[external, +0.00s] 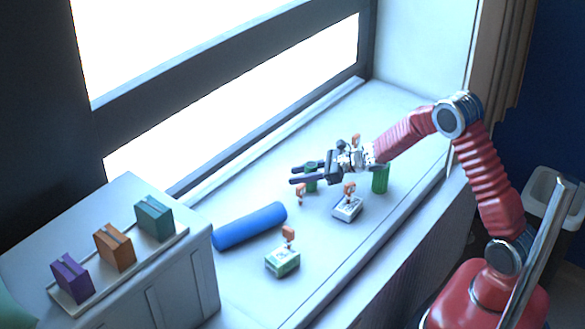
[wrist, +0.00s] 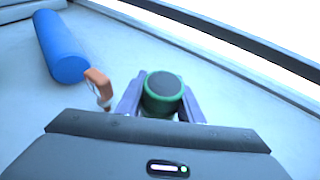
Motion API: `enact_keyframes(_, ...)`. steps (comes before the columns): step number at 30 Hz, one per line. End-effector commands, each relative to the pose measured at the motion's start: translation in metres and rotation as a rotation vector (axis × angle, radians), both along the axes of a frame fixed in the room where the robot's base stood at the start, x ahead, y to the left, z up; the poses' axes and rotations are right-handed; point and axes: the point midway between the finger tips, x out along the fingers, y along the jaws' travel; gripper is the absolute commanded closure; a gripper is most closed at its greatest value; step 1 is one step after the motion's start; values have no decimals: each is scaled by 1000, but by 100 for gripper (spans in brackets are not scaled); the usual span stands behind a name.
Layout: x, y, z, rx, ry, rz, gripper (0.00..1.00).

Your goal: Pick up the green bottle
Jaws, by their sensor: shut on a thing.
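The green bottle (external: 311,184) stands upright on the window ledge, partly hidden by my fingers. In the wrist view the bottle (wrist: 163,92) shows its dark round top with a green rim. My gripper (external: 300,174) reaches in from the right, with one finger on each side of the bottle. In the wrist view my gripper (wrist: 158,108) is shut on the bottle. The lower part of the bottle is hidden there by my gripper body. I cannot tell any gap between the bottle and the ledge.
A small orange-topped item (external: 301,192) stands close beside the bottle; the wrist view shows it (wrist: 98,84) near one finger. The window is behind.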

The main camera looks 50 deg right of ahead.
Motion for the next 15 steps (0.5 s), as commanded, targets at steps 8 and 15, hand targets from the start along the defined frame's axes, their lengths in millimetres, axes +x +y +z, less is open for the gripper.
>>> enact_keyframes(8, 0, 0, 0, 0, -1, 0, 93)
enact_keyframes(15, 0, 0, 5, -1, -2, 1, 93)
